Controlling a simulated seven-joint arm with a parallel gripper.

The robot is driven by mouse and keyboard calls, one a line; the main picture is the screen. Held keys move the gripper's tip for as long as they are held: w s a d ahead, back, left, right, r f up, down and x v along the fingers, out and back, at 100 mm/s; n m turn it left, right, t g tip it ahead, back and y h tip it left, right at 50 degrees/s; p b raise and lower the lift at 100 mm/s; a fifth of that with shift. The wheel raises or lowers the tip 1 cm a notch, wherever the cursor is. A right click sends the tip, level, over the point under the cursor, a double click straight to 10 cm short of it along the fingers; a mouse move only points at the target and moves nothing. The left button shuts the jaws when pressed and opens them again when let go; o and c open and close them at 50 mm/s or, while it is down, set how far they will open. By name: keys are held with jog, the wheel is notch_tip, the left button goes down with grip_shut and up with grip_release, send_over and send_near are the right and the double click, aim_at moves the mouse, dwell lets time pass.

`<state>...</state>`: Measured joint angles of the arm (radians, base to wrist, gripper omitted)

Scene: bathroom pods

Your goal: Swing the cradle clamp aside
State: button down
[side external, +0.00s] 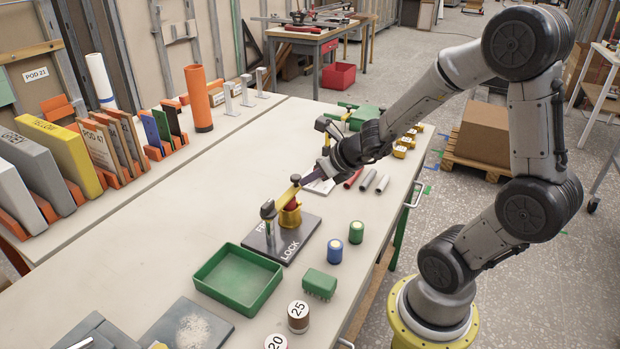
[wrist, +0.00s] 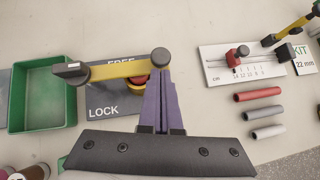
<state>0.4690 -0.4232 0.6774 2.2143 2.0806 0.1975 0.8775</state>
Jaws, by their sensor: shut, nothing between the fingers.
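The cradle clamp is a yellow bar (side external: 283,195) with black ends, carried on a dark post (side external: 268,228). In the wrist view the bar (wrist: 115,71) runs roughly level across the picture, partly over the gold cradle (side external: 290,216), which holds something red. The dark base plate (wrist: 102,99) reads LOCK, and the word FREE is partly covered by the bar. My gripper (wrist: 162,80) has purple fingers, shut and empty. In the side view my gripper (side external: 306,182) is beside the bar's far black end (wrist: 161,58); I cannot tell if they touch.
A green tray (side external: 238,277) stands close to the plate. A blue cylinder (side external: 335,251) and a green cylinder (side external: 356,232) stand to its right. A white scale board (wrist: 240,67) and red and grey tubes (wrist: 258,95) lie right in the wrist view.

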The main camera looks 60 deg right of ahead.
aim_at(294, 176)
jog(key=shift+w, duration=0.1)
jog(key=shift+w+d+n+y, duration=0.25)
jog(key=shift+w+n+y, duration=0.4)
jog(key=shift+w+n, duration=0.15)
jog(key=shift+w+d+n+y, duration=0.2)
jog(key=shift+w+n+y, duration=0.45)
jog(key=shift+w+n, duration=0.15)
jog(key=w+a+n+g+y, duration=0.7)
jog(key=w+n, duration=0.5)
jog(key=n, duration=0.3)
jog(key=shift+a+y, duration=0.6)
jog(key=shift+w+a, duration=0.1)
jog(key=shift+a, duration=0.05)
